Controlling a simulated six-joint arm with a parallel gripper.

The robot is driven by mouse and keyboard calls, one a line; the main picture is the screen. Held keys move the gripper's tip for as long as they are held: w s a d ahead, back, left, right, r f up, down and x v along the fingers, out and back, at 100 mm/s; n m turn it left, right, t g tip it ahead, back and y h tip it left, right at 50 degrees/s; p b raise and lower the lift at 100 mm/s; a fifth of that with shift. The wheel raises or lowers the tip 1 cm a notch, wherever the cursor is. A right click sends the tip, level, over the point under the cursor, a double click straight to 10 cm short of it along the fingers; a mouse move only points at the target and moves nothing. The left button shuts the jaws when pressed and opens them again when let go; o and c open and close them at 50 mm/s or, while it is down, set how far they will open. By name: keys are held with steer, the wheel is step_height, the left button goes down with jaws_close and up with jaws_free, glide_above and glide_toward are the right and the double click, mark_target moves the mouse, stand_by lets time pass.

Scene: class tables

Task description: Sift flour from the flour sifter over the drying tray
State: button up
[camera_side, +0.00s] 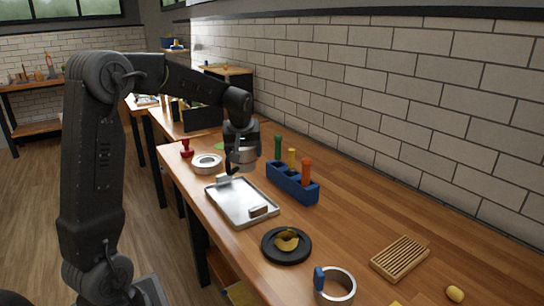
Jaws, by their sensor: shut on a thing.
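The drying tray (243,194) is a shallow silver tray lying flat on the wooden table. A small greyish piece (224,180) is at its far end and a brown-grey piece (259,211) lies at its near end. My gripper (233,168) is above the table near the tray's far end, shut on a silver, round thing that looks like the flour sifter (246,155). The sifter is raised off the table and looks about upright. My gripper and wrist hide part of it. I cannot tell whether any flour is falling.
A blue holder (292,185) with upright coloured handles stands right of the tray. A whitish round dish (207,163) and red stamp (187,148) stand beyond the tray.

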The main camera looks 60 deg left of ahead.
steer(key=shift+s+a, duration=0.35)
steer(key=shift+s, duration=0.15)
steer(key=shift+f, duration=1.4)
steer(key=shift+a, duration=0.1)
steer(key=a, duration=0.3)
steer(key=shift+d, duration=1.65)
